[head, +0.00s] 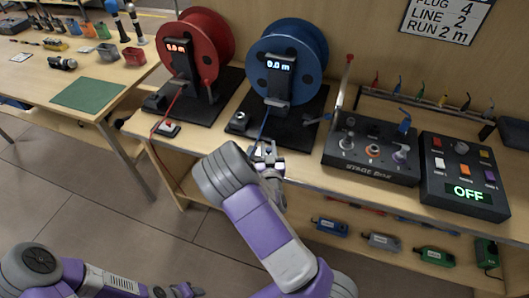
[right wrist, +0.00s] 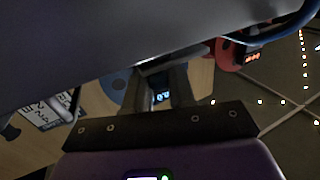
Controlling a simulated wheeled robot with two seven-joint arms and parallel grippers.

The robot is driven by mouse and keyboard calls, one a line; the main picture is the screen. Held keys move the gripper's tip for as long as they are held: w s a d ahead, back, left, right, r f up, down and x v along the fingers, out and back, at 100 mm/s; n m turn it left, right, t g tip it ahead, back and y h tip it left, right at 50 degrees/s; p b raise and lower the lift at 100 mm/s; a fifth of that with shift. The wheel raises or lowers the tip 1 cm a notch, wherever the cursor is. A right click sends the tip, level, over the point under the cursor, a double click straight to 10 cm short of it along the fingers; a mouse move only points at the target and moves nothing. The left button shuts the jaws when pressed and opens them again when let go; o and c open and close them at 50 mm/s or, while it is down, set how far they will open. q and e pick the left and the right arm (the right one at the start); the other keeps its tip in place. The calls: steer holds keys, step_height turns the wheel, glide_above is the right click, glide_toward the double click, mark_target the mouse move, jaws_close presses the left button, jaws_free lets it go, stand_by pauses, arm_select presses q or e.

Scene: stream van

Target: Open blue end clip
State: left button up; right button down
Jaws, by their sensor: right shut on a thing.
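The blue cable reel (head: 287,50) stands on its black base on the bench, its display reading 0.0 m. A thin blue cable (head: 264,124) runs from it down to the bench's front edge. My right gripper (head: 264,149) is there, shut at the cable's end; the blue end clip is hidden by the fingers. In the right wrist view my right gripper's dark fingers (right wrist: 162,88) stand close together, with the blue reel (right wrist: 119,84) beyond. My left gripper (head: 180,291) is low at the bottom edge, small, its jaws unclear.
A red reel (head: 196,42) stands left, its red end clip (head: 166,128) on the bench. The stage box (head: 370,151) and a panel reading OFF (head: 464,178) stand right. Small coloured boxes lie on the shelf below. A side table with a green mat (head: 88,93) is at left.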

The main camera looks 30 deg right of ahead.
steer(key=shift+r, duration=0.1)
steer(key=shift+w+a, duration=0.2)
steer(key=c, duration=1.3)
jaws_free()
steer(key=shift+w+a, duration=0.1)
steer(key=shift+c, duration=0.2)
steer(key=shift+o, duration=1.4)
steer(key=p+v, duration=0.2)
steer(key=v, duration=0.5)
steer(key=shift+s, duration=0.3)
